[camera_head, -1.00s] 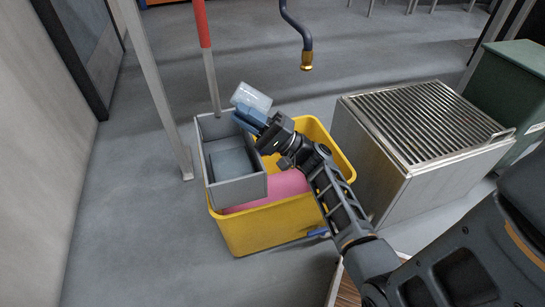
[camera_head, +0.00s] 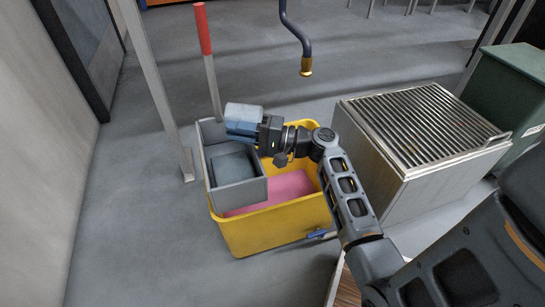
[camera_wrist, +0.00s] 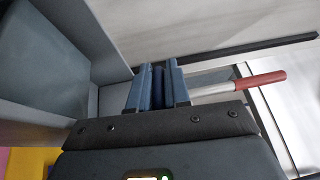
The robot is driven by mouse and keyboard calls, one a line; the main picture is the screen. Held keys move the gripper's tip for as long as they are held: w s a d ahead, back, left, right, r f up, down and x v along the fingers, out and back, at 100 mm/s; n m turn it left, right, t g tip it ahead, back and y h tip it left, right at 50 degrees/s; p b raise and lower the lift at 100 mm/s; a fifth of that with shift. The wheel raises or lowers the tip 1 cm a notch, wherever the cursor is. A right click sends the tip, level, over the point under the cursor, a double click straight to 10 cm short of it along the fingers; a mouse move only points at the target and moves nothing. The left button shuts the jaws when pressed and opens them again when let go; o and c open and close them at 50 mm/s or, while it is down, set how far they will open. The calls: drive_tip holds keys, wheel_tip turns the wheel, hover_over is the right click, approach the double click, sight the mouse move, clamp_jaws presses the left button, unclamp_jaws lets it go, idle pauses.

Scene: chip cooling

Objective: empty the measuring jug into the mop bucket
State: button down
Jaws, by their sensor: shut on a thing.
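The measuring jug (camera_head: 244,112), pale and translucent, shows in the head view above the grey wringer box at the yellow mop bucket's left side. It looks tipped onto its side; which way its mouth faces and whether it holds liquid, I cannot tell. My gripper (camera_head: 241,129) is shut on the jug, its blue fingers along the jug's near side. The fingers also show in the wrist view (camera_wrist: 157,86), close together; the jug's body is not clear there. The mop bucket (camera_head: 262,236) has pink contents (camera_head: 285,189) to the right of the wringer.
The grey wringer box (camera_head: 238,192) sits in the bucket's left part. A red-topped pole (camera_head: 203,30) stands behind it. A hose with a brass end (camera_head: 306,66) hangs beyond. A metal cabinet with a slatted top (camera_head: 425,120) stands right. Floor is clear at left.

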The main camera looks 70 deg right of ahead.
drive_tip(key=g+p, duration=0.2)
drive_tip(key=p, duration=0.1)
drive_tip(key=shift+w+f+g+h+p, duration=0.1)
drive_tip(key=shift+w+g+h+p, duration=0.1)
drive_tip(key=shift+g+h+p, duration=0.15)
drive_tip(key=g+p, duration=0.1)
drive_tip(key=p, duration=0.1)
drive_tip(key=w+p, duration=0.1)
drive_tip(key=p, duration=0.2)
drive_tip(key=shift+w+a+r+g+h, duration=0.2)
drive_tip(key=shift+a+r+g+h, duration=0.05)
drive_tip(key=shift+a+r+g, duration=0.1)
drive_tip(key=shift+r+g+p, duration=0.1)
drive_tip(key=shift+g+p, duration=0.2)
drive_tip(key=shift+p, duration=0.8)
drive_tip(key=g+p, duration=0.1)
drive_tip(key=p, duration=0.1)
drive_tip(key=shift+r+p, duration=0.15)
drive_tip(key=shift+p, duration=0.2)
drive_tip(key=shift+h+p, duration=0.3)
drive_tip(key=shift+p, duration=0.15)
